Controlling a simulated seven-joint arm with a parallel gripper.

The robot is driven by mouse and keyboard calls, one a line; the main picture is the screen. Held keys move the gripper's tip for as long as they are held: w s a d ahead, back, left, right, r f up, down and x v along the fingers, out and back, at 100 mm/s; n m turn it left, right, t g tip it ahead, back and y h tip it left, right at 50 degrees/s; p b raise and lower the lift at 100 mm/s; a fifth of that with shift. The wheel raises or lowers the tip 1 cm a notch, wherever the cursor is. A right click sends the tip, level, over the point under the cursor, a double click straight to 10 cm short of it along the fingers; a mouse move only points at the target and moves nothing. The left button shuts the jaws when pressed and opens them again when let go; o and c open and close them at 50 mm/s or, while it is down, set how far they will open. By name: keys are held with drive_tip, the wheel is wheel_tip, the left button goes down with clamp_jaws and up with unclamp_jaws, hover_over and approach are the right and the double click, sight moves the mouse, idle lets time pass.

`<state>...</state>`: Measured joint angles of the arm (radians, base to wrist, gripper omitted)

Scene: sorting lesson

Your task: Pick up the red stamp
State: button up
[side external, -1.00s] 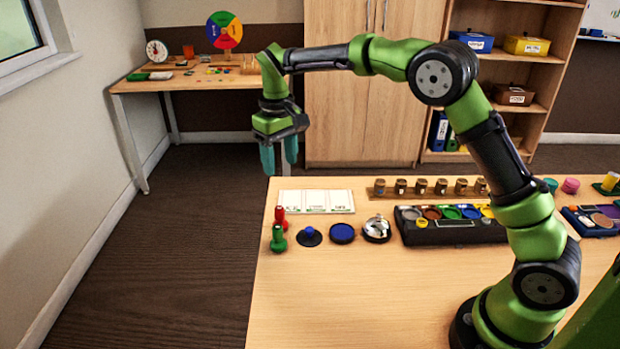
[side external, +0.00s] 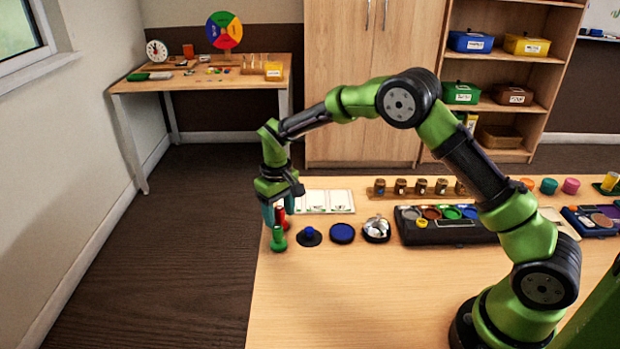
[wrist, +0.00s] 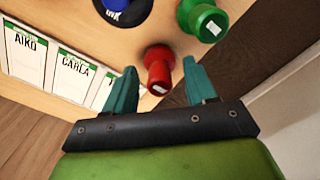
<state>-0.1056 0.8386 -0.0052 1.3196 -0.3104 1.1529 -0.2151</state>
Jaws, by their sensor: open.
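The red stamp (wrist: 158,68) stands near the table's left edge. In the wrist view it shows between the two teal fingers of my gripper (wrist: 162,88), nearer the left finger. In the side view the red stamp (side external: 281,215) is partly hidden by the green stamp (side external: 278,238) in front of it and by my gripper (side external: 279,210). My gripper is open, pointing down at the stamp, with its fingers low around it. I cannot tell whether a finger touches it. The green stamp (wrist: 203,18) stands close by, outside the fingers.
White name cards (side external: 325,202) lie behind. The paint tray (side external: 450,238) is farther right. The table front is clear.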

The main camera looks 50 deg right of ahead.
sight(280, 208)
drive_tip(key=shift+f, duration=0.35)
drive_tip(key=shift+c, duration=0.5)
clamp_jaws()
drive_tip(key=shift+r, duration=0.15)
drive_tip(key=shift+r, duration=0.25)
drive_tip(key=r, duration=0.3)
drive_tip(key=shift+s, duration=0.2)
drive_tip(key=s, duration=0.5)
drive_tip(key=s+d, duration=0.1)
drive_tip(key=s, duration=0.4)
drive_tip(key=s+r, duration=0.1)
drive_tip(key=s, duration=0.4)
drive_tip(key=shift+s+d+r, duration=0.1)
drive_tip(key=shift+s+d, duration=0.2)
